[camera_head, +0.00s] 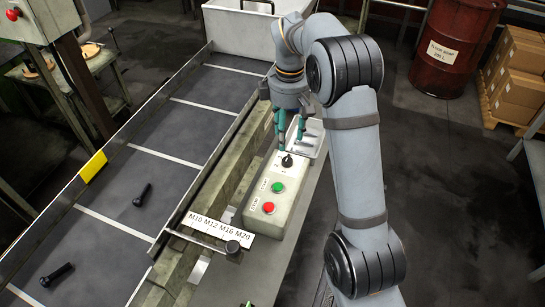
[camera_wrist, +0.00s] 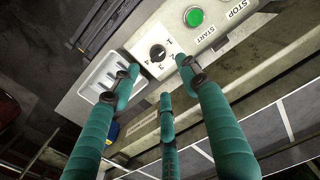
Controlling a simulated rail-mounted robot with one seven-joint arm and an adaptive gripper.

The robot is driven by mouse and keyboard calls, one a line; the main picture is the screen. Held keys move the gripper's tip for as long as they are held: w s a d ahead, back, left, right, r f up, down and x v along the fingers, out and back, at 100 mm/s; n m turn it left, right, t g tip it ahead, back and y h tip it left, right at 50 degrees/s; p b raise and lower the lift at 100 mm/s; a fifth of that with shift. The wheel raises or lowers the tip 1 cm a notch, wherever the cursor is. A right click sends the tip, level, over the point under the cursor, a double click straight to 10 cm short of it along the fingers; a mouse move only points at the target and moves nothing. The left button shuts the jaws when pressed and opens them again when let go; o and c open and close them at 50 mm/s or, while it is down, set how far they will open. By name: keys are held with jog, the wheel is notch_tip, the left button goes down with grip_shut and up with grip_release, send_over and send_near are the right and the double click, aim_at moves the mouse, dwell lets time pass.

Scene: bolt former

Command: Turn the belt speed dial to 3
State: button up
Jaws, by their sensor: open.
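The belt speed dial (camera_head: 287,160) is a black knob at the far end of the grey control box (camera_head: 292,195). My gripper (camera_head: 291,143) has teal fingers and is above the far end of the box, close to the dial. In the wrist view my open gripper (camera_wrist: 157,68) has fingertips on both sides of the dial and a third finger below it. Nothing is held, and contact with the knob cannot be told.
A green START button (camera_head: 278,187) and a red STOP button (camera_head: 268,207) sit on the same box, nearer. A small white tray (camera_head: 318,137) adjoins the box's far end. A conveyor belt (camera_head: 150,160) with dark bolts runs at the left, beside an M10–M20 label plate (camera_head: 218,226).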

aim_at(288, 157)
jog(key=f, duration=0.9)
jog(key=shift+d+f, duration=0.2)
jog(key=shift+d, duration=0.1)
jog(key=c, duration=0.4)
jog(key=c, duration=0.7)
grip_shut()
